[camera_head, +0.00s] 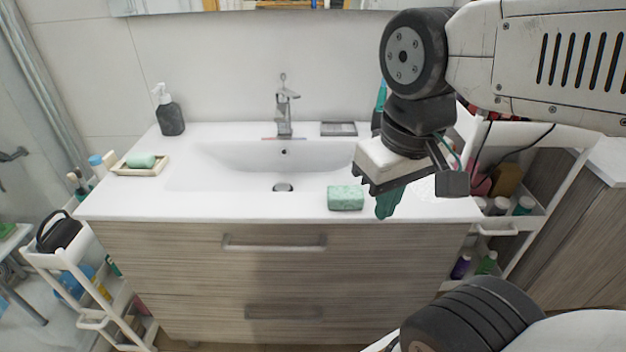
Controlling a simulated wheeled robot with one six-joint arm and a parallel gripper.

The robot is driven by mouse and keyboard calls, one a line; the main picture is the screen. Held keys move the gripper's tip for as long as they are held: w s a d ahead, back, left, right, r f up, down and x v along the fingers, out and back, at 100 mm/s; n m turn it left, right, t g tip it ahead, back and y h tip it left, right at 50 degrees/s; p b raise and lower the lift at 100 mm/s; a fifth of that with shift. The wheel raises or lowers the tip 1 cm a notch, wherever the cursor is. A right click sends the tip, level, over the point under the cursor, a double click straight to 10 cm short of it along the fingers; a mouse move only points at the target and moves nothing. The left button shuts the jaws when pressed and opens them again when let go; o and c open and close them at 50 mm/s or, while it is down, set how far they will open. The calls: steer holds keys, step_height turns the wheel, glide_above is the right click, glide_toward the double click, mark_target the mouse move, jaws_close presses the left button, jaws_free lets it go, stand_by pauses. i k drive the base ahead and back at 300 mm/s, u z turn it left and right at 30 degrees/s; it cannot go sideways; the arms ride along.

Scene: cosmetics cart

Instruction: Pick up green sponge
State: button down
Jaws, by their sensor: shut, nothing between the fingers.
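The green sponge (346,198) is a small speckled block. The fingers are together and hold nothing. The sponge looks fully visible, and I cannot tell how high the fingertips are above the counter.
The white washbasin counter (130,205) has a faucet (284,110), a dark soap dispenser (169,115) and a soap dish (128,171) with a green soap (141,160). White carts with bottles stand at the left (62,258) and right (497,229). The counter left of the sponge is clear.

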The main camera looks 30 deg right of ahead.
mark_target(338, 197)
steer(key=u, duration=2.25)
steer(key=k, duration=0.75)
steer(key=z, duration=0.9)
